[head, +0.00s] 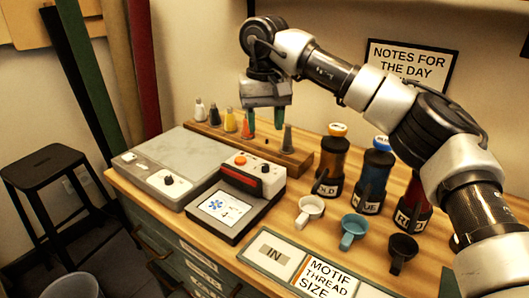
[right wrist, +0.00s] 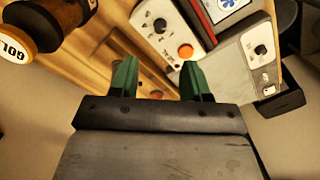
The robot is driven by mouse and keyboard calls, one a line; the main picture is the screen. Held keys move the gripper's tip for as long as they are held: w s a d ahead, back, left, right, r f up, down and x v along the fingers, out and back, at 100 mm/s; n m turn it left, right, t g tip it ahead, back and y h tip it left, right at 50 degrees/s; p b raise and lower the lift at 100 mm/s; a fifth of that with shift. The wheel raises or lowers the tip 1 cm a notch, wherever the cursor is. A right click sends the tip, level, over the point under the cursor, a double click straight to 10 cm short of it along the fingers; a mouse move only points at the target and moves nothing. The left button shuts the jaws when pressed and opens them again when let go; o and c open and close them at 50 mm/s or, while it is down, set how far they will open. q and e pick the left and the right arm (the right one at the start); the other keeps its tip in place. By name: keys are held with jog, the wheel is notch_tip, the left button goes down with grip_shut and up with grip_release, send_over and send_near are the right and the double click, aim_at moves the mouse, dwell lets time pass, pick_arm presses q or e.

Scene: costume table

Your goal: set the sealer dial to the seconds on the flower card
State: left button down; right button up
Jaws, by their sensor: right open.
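A white and grey machine (head: 255,177) with an orange button, a dark dial (head: 265,169) and a red and black bar stands mid-table. In the right wrist view its dial (right wrist: 160,25) sits beside the orange button (right wrist: 185,51). A card or screen with a blue flower (head: 222,207) lies at its front; its small print is unreadable. My right gripper (head: 264,118) is open and empty above the wooden rack, behind the machine. My left gripper is out of view.
A wooden rack (head: 300,160) with several coloured cones runs along the back. Three lidded jars (head: 331,165) and three mugs (head: 310,210) stand right. Cards reading IN and MOTIF THREAD SIZE (head: 325,278) lie at the front. A black stool (head: 45,165) is left.

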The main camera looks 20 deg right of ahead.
aim_at(265, 165)
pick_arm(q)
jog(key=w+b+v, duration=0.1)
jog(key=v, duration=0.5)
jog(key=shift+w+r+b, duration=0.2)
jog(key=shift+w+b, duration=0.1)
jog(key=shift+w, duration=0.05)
pick_arm(e)
notch_tip(265, 165, down, 10)
jog(key=shift+s, duration=0.15)
grip_shut()
